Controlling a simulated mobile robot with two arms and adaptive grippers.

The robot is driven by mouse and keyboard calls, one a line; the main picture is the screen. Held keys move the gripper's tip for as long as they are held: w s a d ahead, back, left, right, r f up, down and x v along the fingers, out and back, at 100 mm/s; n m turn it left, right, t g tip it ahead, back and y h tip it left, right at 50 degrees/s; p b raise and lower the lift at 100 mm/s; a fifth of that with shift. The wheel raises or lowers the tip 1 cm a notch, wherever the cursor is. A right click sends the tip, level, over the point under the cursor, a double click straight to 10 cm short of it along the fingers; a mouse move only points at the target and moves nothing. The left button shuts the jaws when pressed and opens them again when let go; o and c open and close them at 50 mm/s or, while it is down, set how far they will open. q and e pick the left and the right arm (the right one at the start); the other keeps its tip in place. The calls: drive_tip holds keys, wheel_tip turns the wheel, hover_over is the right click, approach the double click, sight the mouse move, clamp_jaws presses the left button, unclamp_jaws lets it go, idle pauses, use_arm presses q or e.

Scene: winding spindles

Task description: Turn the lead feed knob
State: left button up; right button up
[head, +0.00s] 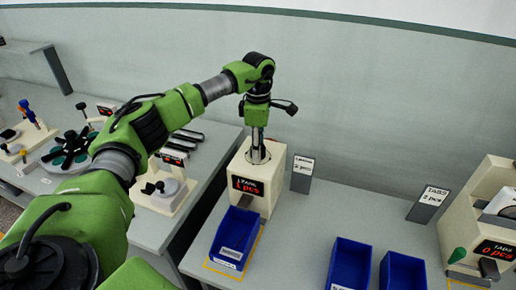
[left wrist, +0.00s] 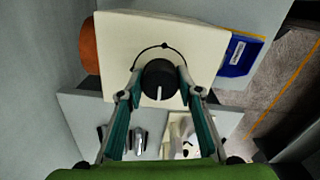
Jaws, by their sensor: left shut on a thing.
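The lead feed knob (left wrist: 160,78) is a round black knob with a white line on top, seen from above in the left wrist view. The line points toward the bottom of that picture. A thin dark arc with dots runs around the knob's far side. My left gripper (left wrist: 160,88) has its two teal fingers on opposite sides of the knob, shut on it. In the head view my left gripper (head: 257,147) points straight down onto the top of the cream feeder (head: 242,170), and the knob is hidden there. The feeder's red display seems to read 1 pcs. My right gripper is not in view.
A blue bin (head: 236,237) stands at the feeder's front. A small sign (head: 302,173), apparently reading 2 pcs, stands beside it. Two more blue bins (head: 348,263) and a tabs feeder (head: 470,225) showing 0 pcs are to the right. Grey table is clear between.

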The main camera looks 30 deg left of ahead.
use_arm(q)
drive_tip(key=shift+m, duration=0.4)
drive_tip(key=o, duration=1.1)
wheel_tip(320, 180, up, 12)
idle(0.5)
